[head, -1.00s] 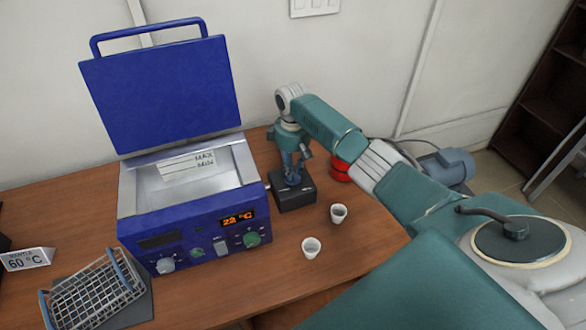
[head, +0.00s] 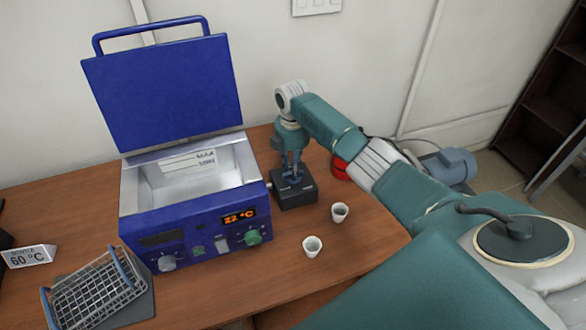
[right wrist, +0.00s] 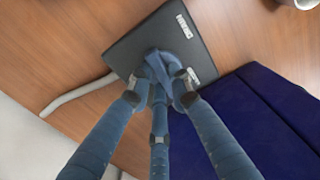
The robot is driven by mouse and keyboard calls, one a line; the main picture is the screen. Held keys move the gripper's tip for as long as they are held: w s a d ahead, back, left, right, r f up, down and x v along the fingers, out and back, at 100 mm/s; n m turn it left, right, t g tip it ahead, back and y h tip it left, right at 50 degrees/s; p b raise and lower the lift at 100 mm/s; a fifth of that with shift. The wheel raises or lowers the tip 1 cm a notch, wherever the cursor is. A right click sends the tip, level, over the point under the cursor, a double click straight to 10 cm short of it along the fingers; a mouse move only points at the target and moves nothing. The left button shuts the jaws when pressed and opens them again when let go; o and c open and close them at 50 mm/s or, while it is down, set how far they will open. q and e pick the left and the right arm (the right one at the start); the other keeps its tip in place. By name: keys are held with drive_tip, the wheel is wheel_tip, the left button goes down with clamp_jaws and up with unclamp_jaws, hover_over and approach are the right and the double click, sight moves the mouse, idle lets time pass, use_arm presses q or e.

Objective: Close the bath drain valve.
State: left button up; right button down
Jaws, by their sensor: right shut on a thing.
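The drain valve (head: 297,195) is a black box on the table, just right of the blue bath (head: 200,220). In the right wrist view the drain valve (right wrist: 148,38) is a dark plate with white labels, and a pale hose leads out of it. My right gripper (head: 291,172) points straight down over the box. In the wrist view its fingers (right wrist: 163,78) are drawn together on the valve's handle at the middle of the plate. The fingers mostly hide the handle, so I cannot tell its angle. My left gripper is not in view.
The bath's blue lid (head: 165,95) stands open. Two white cups (head: 340,212) (head: 312,246) stand right of the bath. A wire basket (head: 95,292) and a "60 °C" sign (head: 29,256) are at the left. A red object (head: 341,168) lies behind my right arm.

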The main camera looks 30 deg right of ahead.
drive_tip(key=shift+w+r+n, duration=0.15)
drive_tip(key=shift+n, duration=0.35)
drive_tip(key=c, duration=1.6)
unclamp_jaws()
drive_tip(key=shift+o, duration=0.2)
wheel_tip(320, 180, up, 12)
